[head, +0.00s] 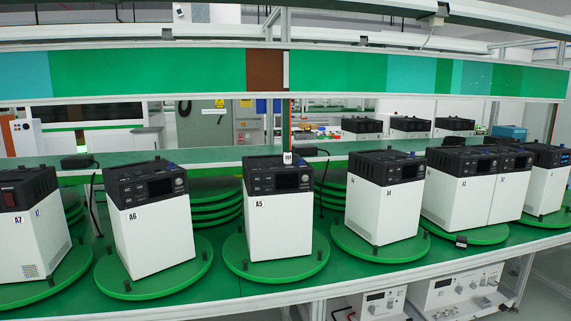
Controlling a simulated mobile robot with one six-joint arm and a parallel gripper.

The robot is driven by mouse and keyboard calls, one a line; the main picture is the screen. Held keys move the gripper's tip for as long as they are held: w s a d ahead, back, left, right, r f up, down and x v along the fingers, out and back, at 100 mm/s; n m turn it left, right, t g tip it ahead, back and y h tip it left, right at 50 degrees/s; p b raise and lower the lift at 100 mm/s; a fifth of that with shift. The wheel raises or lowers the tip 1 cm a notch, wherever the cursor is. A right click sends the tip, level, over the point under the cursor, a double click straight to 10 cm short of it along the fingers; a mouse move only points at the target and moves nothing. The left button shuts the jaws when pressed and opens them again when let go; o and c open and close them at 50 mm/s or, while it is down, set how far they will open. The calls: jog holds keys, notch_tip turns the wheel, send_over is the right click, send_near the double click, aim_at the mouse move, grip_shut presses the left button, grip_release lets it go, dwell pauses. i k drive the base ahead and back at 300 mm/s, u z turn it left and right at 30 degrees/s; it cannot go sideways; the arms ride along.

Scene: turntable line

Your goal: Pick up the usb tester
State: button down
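A small white block with dark lettering that seems to read "USB" (288,158) stands upright at the top back edge of the black-and-white unit marked A5 (284,220). It is probably the usb tester, but it is too small to be sure. Whether it is plugged into the unit or only stands on it or behind it, I cannot tell. An orange-red line runs straight up above it. Unit A5 stands on a round green turntable (240,268) near the middle of the view. My gripper is not in view.
Similar units stand on green turntables along the bench, including A6 (157,235) and A7 (40,240) at left and A4 (385,210) at right. Stacked green discs (215,203) sit behind. A small black item (461,241) lies near the front edge. A green panel (150,73) spans above.

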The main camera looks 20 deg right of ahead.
aim_at(287, 156)
jog(key=k, duration=1.3)
jog(key=u, duration=0.35)
jog(key=i, duration=0.6)
jog(key=u, duration=0.4)
jog(key=i, duration=1.55)
jog(key=z, duration=0.3)
